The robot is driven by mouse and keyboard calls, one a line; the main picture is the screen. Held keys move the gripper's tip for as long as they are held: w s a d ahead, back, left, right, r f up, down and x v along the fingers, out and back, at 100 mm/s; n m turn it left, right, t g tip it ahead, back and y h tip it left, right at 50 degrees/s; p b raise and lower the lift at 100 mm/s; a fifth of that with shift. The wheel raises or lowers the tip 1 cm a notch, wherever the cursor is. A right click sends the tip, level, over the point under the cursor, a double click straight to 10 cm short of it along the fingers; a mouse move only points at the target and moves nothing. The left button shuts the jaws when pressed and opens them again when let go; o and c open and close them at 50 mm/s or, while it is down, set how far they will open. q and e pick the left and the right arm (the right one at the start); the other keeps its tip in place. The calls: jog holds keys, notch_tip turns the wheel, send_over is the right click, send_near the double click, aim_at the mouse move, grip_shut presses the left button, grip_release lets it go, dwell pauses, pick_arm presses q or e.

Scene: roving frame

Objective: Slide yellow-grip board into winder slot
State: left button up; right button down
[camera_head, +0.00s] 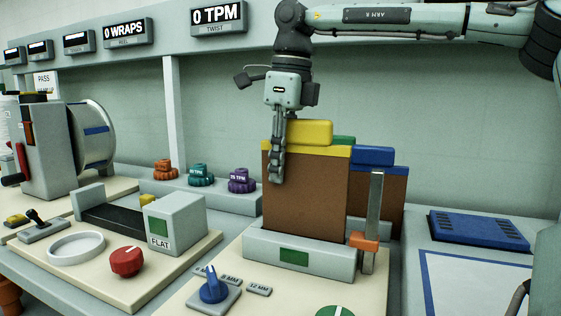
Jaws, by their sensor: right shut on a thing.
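The yellow-grip board stands upright in the head view, with a brown panel (318,195) and a yellow grip (305,132) on top. My right gripper (279,178) points down from above and is shut on the board near its left edge. The board's lower edge is hidden at a grey block (330,262) with a green label; I cannot tell whether it sits in a slot or behind the block. Boards with a blue grip (373,156) and a green grip (343,141) stand behind. My left gripper is not in view.
An upright lever with an orange piece (364,242) stands right of the block. A blue dial (213,288) is in front. A grey box labelled FLAT (176,222) and a drum machine (48,150) stand left. A blue tray (478,231) lies right.

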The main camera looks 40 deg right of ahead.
jog(key=shift+f+b, duration=0.35)
jog(key=shift+f, duration=0.55)
dwell(0.6)
jog(key=shift+f, duration=0.65)
dwell(0.9)
jog(key=shift+f+b, duration=0.4)
jog(key=shift+f, duration=0.5)
jog(key=shift+r, duration=0.1)
jog(key=c, duration=0.7)
grip_release()
